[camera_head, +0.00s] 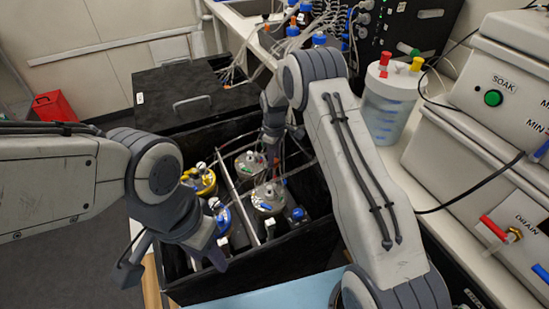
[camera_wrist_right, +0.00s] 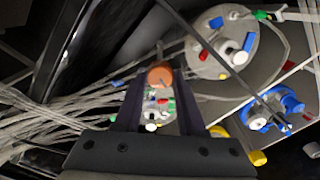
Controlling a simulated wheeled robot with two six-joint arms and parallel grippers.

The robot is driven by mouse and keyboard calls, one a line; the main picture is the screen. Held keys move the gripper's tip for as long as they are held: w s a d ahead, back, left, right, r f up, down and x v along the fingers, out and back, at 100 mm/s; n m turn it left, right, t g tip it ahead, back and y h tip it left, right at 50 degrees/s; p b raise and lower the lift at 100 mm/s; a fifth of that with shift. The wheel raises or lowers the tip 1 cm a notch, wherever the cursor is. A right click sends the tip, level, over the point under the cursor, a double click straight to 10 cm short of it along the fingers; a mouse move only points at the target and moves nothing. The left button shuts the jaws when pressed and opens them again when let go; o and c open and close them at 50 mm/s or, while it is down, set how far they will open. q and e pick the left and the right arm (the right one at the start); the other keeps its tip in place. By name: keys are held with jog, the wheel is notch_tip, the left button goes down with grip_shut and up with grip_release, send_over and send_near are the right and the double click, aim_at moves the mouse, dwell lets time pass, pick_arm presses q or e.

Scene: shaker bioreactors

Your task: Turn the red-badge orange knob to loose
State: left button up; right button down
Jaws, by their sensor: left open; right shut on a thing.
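The orange knob (camera_wrist_right: 160,77) shows in the right wrist view, between the fingertips of my right gripper (camera_wrist_right: 160,95). The gripper is shut on it. Below it is a small cluster of white, red and green fittings; I cannot tell which red piece is the badge. In the head view my right gripper (camera_head: 273,150) points down at the back of the black shaker box, and the knob is hidden there. My left gripper (camera_head: 178,268) is open and empty over the box's front left edge.
The black shaker box (camera_head: 300,262) holds several vessels, including a yellow-topped one (camera_head: 203,182) and grey-lidded ones (camera_head: 268,198). Tubes and cables run among them. A white-lidded container (camera_head: 388,108) and a large machine (camera_head: 490,130) stand at right.

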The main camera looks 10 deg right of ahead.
jog(key=shift+w+r+n, duration=0.1)
jog(key=shift+n, duration=1.1)
jog(key=c, duration=0.5)
grip_release()
notch_tip(320, 180, up, 10)
jog(key=b, duration=0.1)
jog(key=shift+r, duration=0.2)
